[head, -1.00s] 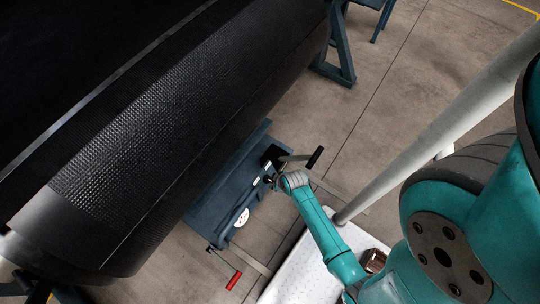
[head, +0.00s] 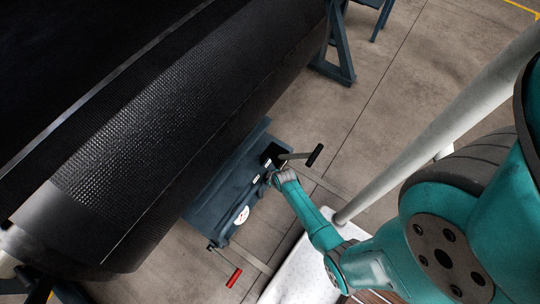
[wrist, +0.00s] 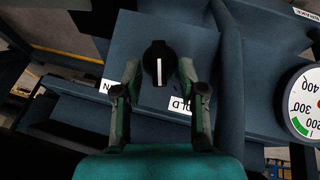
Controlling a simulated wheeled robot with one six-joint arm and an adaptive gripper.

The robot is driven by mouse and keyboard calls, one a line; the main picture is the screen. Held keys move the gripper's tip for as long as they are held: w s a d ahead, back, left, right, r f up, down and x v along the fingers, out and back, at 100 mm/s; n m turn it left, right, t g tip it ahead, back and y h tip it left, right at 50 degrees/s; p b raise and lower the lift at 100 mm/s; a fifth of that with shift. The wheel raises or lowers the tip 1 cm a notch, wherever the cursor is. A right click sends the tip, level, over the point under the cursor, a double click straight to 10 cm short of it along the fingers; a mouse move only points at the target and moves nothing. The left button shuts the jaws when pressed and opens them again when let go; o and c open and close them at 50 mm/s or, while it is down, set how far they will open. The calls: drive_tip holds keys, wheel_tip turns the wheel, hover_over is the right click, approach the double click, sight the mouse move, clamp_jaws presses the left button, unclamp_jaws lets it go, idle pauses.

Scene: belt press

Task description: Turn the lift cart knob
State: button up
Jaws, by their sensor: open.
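The lift cart (head: 203,204) is a dark blue metal unit beside the big black roll. In the wrist view its knob (wrist: 158,63) is black with a white pointer line, which runs nearly upright in the picture. My gripper (wrist: 159,75) is open, with one finger on each side of the knob and a gap visible on both sides. A white label ending in "OLD" (wrist: 180,104) lies below right of the knob, and one showing "N" (wrist: 107,87) lies to its left; fingers partly hide them. In the head view my gripper (head: 269,179) is at the cart's panel, where the knob is hard to make out.
A round gauge (wrist: 304,103) sits at the right in the wrist view. In the head view a black-handled crank (head: 314,156) sticks out beside my wrist and a red-handled crank (head: 233,278) at the near end. The black roll (head: 150,150) overhangs the cart's left side.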

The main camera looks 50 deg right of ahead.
drive_tip(key=shift+w+f, duration=0.15)
drive_tip(key=shift+f, duration=0.1)
clamp_jaws()
drive_tip(key=shift+d, duration=0.15)
drive_tip(key=m+y, duration=0.1)
drive_tip(key=d+m+y, duration=0.1)
drive_tip(key=m+y, duration=0.1)
drive_tip(key=shift+d+f+m+t+y, duration=0.1)
drive_tip(key=shift+d+m+t+y, duration=0.1)
drive_tip(key=shift+m+y, duration=0.6)
drive_tip(key=shift+d+f+m+t+y, duration=0.1)
drive_tip(key=shift+d+m+t+y, duration=0.05)
drive_tip(key=shift+m+y, duration=0.65)
drive_tip(key=shift+d+m+t+y, duration=0.15)
drive_tip(key=shift+d+m+y, duration=0.05)
drive_tip(key=shift+m+y, duration=0.55)
drive_tip(key=shift+y, duration=0.25)
